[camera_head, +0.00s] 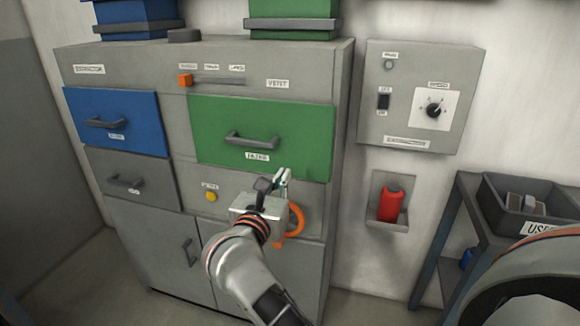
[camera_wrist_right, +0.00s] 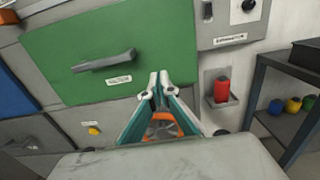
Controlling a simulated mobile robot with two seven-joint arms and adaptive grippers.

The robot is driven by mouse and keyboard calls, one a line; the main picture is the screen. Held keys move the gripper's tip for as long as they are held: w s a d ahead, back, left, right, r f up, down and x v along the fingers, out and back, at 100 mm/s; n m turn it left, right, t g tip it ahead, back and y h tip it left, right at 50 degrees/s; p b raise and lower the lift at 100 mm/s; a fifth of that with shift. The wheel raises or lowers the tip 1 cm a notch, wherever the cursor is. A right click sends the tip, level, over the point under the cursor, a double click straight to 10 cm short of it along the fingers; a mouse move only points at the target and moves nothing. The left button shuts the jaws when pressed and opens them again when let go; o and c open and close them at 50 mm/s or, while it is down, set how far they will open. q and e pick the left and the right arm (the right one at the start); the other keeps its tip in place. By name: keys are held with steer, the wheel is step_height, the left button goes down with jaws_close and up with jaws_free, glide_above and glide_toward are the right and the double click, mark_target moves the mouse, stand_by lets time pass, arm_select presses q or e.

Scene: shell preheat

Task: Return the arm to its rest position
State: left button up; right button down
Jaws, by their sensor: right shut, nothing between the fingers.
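My right gripper (camera_head: 283,177) is in front of the grey cabinet, just below the green drawer (camera_head: 262,133). In the right wrist view its two fingers (camera_wrist_right: 159,82) meet at the tips, shut with nothing between them. An orange curved handle (camera_head: 294,224) shows beside the gripper and also between its fingers in the wrist view (camera_wrist_right: 163,126); part of it is hidden. I cannot tell whether the gripper touches the cabinet. My left gripper is not in view.
The cabinet also has a blue drawer (camera_head: 115,121), an orange slider (camera_head: 185,80) and a yellow button (camera_head: 211,197). On the wall are a control box (camera_head: 415,95) and a red object in a holder (camera_head: 391,204). A table with a dark bin (camera_head: 497,207) stands at right.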

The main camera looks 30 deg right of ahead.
steer(key=s+a+n+t+y, duration=0.2)
steer(key=s+a+n+t, duration=0.35)
steer(key=n+t, duration=0.85)
steer(key=s+a+f+n+g+y+p, duration=0.15)
steer(key=a+f+n+y, duration=0.4)
steer(key=n, duration=0.55)
steer(key=a+f+n+g+y, duration=0.25)
steer(key=f+n+y, duration=0.45)
steer(key=n, duration=0.4)
steer(key=s+a+f+n+g+y, duration=0.2)
steer(key=s+f+n+g, duration=0.15)
steer(key=f, duration=0.35)
steer(key=s+a+f+n+g+y, duration=0.1)
steer(key=s+f+n+g+y, duration=0.1)
steer(key=f+n, duration=0.45)
steer(key=s+d+f+n+g+h, duration=0.1)
steer(key=s+d+f+n+g, duration=0.1)
steer(key=s+f, duration=0.3)
steer(key=s+d+f+n+g+h, duration=0.1)
steer(key=s+d+f+n+g, duration=0.1)
steer(key=s+f, duration=0.4)
step_height(320, 180, down, 4)
steer(key=shift+f+g, duration=0.25)
steer(key=shift+g, duration=0.6)
